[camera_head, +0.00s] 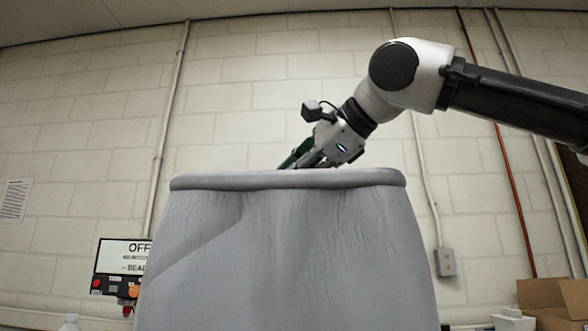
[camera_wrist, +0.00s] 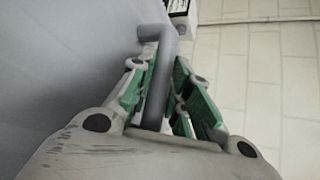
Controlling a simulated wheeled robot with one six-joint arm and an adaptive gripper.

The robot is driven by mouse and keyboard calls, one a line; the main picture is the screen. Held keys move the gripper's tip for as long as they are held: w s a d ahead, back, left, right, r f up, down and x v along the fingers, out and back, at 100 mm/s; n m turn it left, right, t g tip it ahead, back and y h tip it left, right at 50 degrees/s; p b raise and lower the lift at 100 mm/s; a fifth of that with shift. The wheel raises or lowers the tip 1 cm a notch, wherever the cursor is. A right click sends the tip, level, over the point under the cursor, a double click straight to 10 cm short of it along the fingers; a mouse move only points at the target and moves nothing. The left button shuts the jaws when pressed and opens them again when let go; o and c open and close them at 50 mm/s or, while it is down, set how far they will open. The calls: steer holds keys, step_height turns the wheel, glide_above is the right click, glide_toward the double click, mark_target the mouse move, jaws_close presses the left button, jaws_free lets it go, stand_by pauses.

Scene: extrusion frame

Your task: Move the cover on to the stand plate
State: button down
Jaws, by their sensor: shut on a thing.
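The cover (camera_head: 290,250) is a large grey panel with faint creases. It fills the lower middle of the head view, with a thick rounded bar (camera_head: 230,181) along its top. In the wrist view the cover's smooth grey face (camera_wrist: 60,70) is on the left, and a bent grey handle (camera_wrist: 159,80) joins it. My gripper (camera_head: 298,163) reaches the top of the cover from behind and above. In the wrist view its green-padded fingers (camera_wrist: 160,75) are on both sides of the handle, shut on it. The cover's lower edge is out of frame. I cannot make out the stand plate.
A pale block wall with pipes stands behind. A sign and control box (camera_head: 120,272) are at the lower left. A grey switch box (camera_head: 446,262) and cardboard boxes (camera_head: 550,298) are at the right. The cover blocks the view of what is behind it.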

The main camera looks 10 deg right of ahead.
steer(key=shift+w+d, duration=1.4)
steer(key=shift+w, duration=2.9)
steer(key=shift+w+d, duration=1.4)
steer(key=shift+w, duration=2.95)
steer(key=shift+w+d, duration=1.4)
steer(key=shift+w, duration=2.9)
